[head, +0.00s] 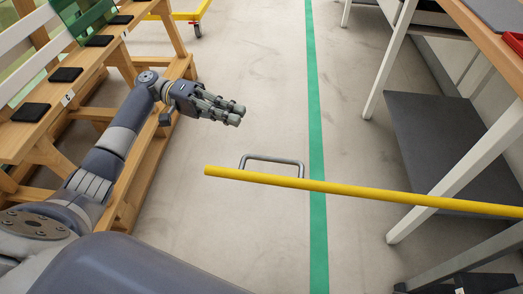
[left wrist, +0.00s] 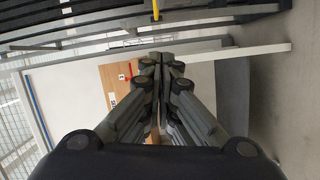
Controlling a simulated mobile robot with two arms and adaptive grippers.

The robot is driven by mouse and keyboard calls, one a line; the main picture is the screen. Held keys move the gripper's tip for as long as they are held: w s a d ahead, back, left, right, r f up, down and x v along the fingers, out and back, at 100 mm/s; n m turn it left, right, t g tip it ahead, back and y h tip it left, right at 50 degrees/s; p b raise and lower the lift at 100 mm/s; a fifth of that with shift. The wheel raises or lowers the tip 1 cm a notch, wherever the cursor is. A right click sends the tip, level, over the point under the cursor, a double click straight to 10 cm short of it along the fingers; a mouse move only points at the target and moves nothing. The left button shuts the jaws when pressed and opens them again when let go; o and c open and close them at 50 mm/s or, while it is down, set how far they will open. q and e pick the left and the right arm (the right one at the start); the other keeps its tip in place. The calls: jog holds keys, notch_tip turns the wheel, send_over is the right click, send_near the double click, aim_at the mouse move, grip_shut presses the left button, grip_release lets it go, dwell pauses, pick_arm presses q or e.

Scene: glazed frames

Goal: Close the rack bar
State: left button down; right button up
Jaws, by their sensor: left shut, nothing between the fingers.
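The yellow rack bar (head: 360,191) reaches in from the right edge in the head view, and its free end lies near the middle of the picture, over the floor. A grey U-shaped handle (head: 275,159) is on the bar near that end. My left gripper (head: 239,115) is shut and empty, above and a little left of the handle in the picture, apart from the bar. Its closed fingers also show in the left wrist view (left wrist: 164,60). My right gripper is not in view.
A wooden rack (head: 130,75) with several black pads stands along the left, beside my left arm. A workbench with white legs (head: 400,60) and a dark lower shelf (head: 435,145) stands at the right. A green floor stripe (head: 315,110) crosses the clear floor between.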

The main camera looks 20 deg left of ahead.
pick_arm(q)
jog(key=s+d+f, duration=0.1)
jog(key=s+d, duration=0.3)
jog(key=d, duration=0.7)
dwell(0.3)
